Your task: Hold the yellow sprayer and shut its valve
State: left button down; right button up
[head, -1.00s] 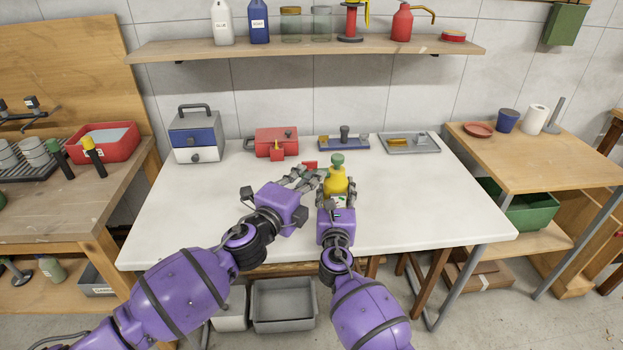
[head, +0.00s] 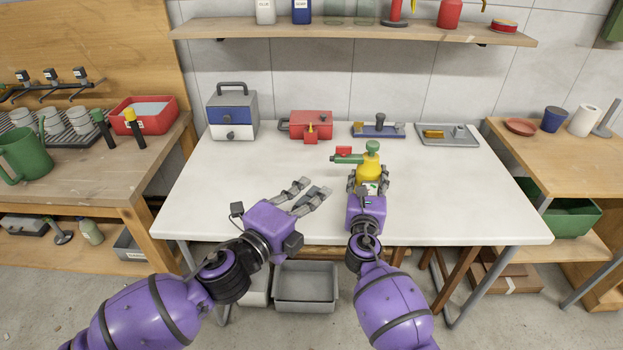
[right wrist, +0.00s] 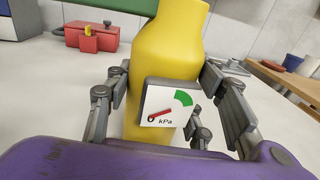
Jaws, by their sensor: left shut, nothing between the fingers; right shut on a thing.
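The yellow sprayer (head: 369,173) stands upright on the white table in the head view; its body also shows in the right wrist view (right wrist: 168,50). Its green top has a green spout (head: 347,159) pointing left. A red valve handle (head: 343,150) sits at the spout; its exact angle is too small to tell. A gauge (right wrist: 170,105) marked kPa faces the right wrist, its red needle clear of the green sector. My right gripper (head: 369,184) is shut around the yellow body. My left gripper (head: 314,195) is shut and empty, left of and nearer than the sprayer, apart from it.
A red toolbox (head: 311,125), a blue-and-white case (head: 232,112), a blue tray (head: 378,130) and a grey tray (head: 447,134) line the table's back. A shelf (head: 350,33) hangs above. The table's left and right areas are clear.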

jog(key=o, duration=1.5)
jog(key=shift+o, duration=0.2)
jog(key=shift+s+a+p, duration=0.15)
jog(key=shift+s+p, duration=0.05)
jog(key=shift+s, duration=0.9)
jog(key=shift+s+a+p, duration=0.15)
jog(key=shift+s, duration=0.9)
pick_arm(q)
jog(key=shift+r, duration=1.2)
pick_arm(e)
jog(key=shift+s+a, duration=0.15)
jog(key=shift+s, duration=1)
jog(key=shift+s+a, duration=0.1)
jog(key=shift+s, duration=1.05)
